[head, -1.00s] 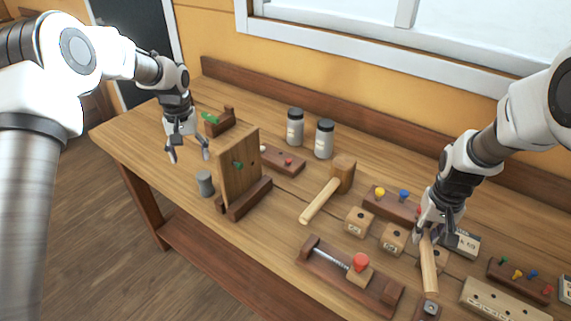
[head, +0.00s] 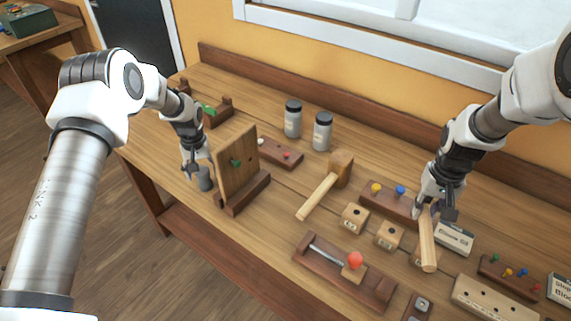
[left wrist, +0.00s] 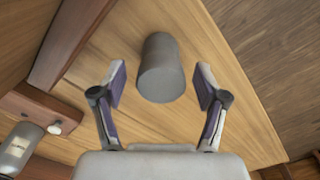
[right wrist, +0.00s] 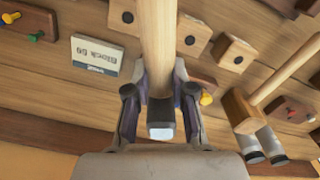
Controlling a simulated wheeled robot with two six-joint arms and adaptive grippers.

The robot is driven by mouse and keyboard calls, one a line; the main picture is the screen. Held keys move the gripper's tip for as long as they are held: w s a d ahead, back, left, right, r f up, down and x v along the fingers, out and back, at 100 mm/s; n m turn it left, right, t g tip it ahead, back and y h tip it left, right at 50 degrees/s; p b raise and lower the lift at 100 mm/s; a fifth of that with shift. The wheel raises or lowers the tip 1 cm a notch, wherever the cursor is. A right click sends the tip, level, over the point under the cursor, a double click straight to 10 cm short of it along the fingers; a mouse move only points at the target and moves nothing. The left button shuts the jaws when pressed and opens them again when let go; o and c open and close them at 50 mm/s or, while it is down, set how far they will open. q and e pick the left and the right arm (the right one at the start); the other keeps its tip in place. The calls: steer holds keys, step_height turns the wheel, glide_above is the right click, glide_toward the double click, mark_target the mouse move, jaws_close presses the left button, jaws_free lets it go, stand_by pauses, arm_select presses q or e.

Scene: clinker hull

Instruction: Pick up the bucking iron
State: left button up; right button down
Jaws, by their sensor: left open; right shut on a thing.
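The bucking iron seems to be the plain grey cylinder (head: 205,178) on the bench, left of the upright wooden board. My left gripper (head: 196,168) is low beside it. In the left wrist view the grey cylinder (left wrist: 158,70) lies ahead of and between the spread fingers of my left gripper (left wrist: 160,88), with gaps on both sides. My right gripper (head: 429,207) is shut on a wooden-handled tool (head: 427,243). In the right wrist view the tool's pale handle (right wrist: 158,45) runs between the fingers, with a dark, light-tipped end below.
The upright board (head: 237,165) on its dark base stands close to the right of the cylinder. The bench's front-left edge is close to the cylinder.

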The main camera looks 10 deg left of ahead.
arm_select(q)
steer(key=shift+s, duration=0.1)
arm_select(e)
steer(key=shift+s+r, duration=0.1)
arm_select(q)
jaws_close()
steer(key=shift+r, duration=0.1)
